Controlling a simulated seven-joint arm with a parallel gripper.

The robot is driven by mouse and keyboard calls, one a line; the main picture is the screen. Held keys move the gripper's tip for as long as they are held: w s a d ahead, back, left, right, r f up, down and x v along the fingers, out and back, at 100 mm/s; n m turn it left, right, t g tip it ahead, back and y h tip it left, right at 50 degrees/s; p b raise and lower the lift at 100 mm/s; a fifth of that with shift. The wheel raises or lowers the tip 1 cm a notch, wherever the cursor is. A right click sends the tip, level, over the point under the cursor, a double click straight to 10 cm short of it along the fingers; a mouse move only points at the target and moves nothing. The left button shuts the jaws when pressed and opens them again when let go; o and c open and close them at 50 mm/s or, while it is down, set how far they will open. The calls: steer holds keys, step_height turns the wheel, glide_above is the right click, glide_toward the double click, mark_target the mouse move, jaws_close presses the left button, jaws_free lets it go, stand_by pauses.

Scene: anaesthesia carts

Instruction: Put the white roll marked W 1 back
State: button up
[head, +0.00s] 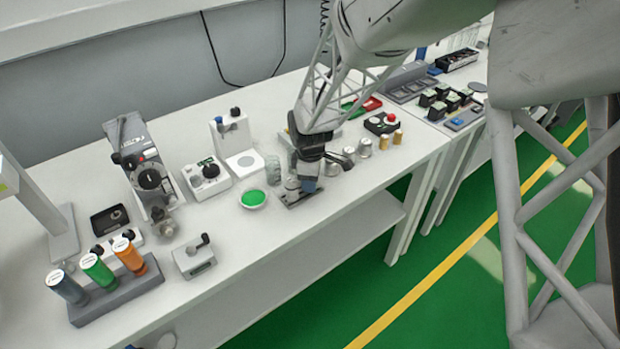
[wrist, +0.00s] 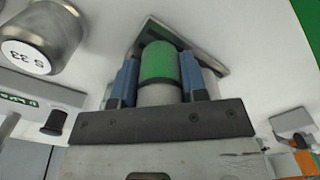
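My gripper (head: 306,184) is low over the table's front part in the head view. In the wrist view its two blue fingertips (wrist: 160,78) stand on either side of a roll (wrist: 158,92) with a pale body and a green band, and seem to touch it. No W 1 mark can be read, so I cannot tell if this is the named roll. A grey plate with an angled edge (wrist: 212,52) lies beyond the fingertips. It also shows under my gripper in the head view (head: 299,199). A pale round thing is partly hidden behind the right finger.
A metal canister marked S 33 (wrist: 38,48) stands close by. A green-filled dish (head: 253,198) is left of my gripper; small metal canisters (head: 365,148) are to its right. A rack (head: 118,292) with blue, green and orange cylinders is at the front left.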

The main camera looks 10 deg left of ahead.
steer(key=o, duration=0.4)
steer(key=shift+r, duration=0.15)
step_height(320, 180, up, 12)
steer(key=shift+r, duration=0.1)
stand_by(0.6)
steer(key=shift+d, duration=0.1)
stand_by(0.6)
